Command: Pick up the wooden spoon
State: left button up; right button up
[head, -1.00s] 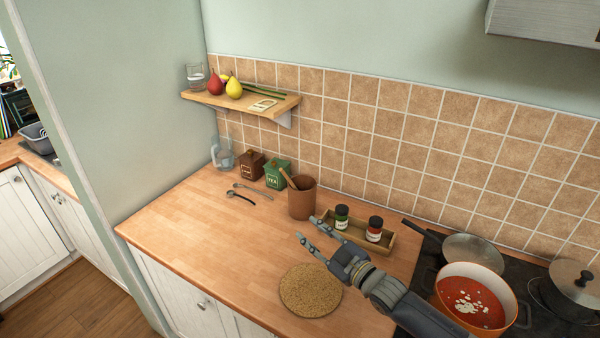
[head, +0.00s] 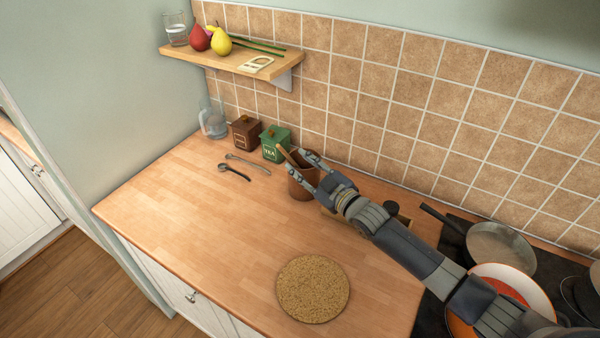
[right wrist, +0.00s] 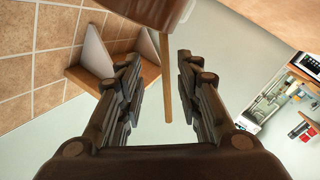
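The wooden spoon (head: 285,154) stands tilted in a brown crock (head: 301,188), its handle sticking out above the rim toward the left. Its lower part is hidden inside the crock. My right gripper (head: 298,164) is at the crock's top, fingers spread, close to the handle. In the right wrist view the spoon handle (right wrist: 167,85) runs between the two open fingers (right wrist: 158,68), with a visible gap on each side. The crock (right wrist: 150,10) shows at the top edge there. My left gripper is not in view.
A green tea tin (head: 275,144) and a brown tin (head: 245,132) stand left of the crock. Two small spoons (head: 240,173) and a round cork mat (head: 312,289) lie on the wooden counter (head: 190,215). Pans (head: 500,246) sit on the stove at right. A shelf (head: 225,60) hangs above.

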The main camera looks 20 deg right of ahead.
aim_at(291, 160)
jog(key=b+x, duration=0.2)
jog(key=x, duration=0.1)
jog(key=b+x, duration=0.1)
jog(key=shift+w+a+f, duration=0.15)
jog(key=shift+a+f, duration=0.15)
jog(key=shift+a, duration=0.1)
jog(key=shift+w+a, duration=0.1)
jog(key=shift+w, duration=0.25)
jog(key=shift+s+r, duration=0.15)
jog(key=shift+c, duration=0.6)
grip_shut()
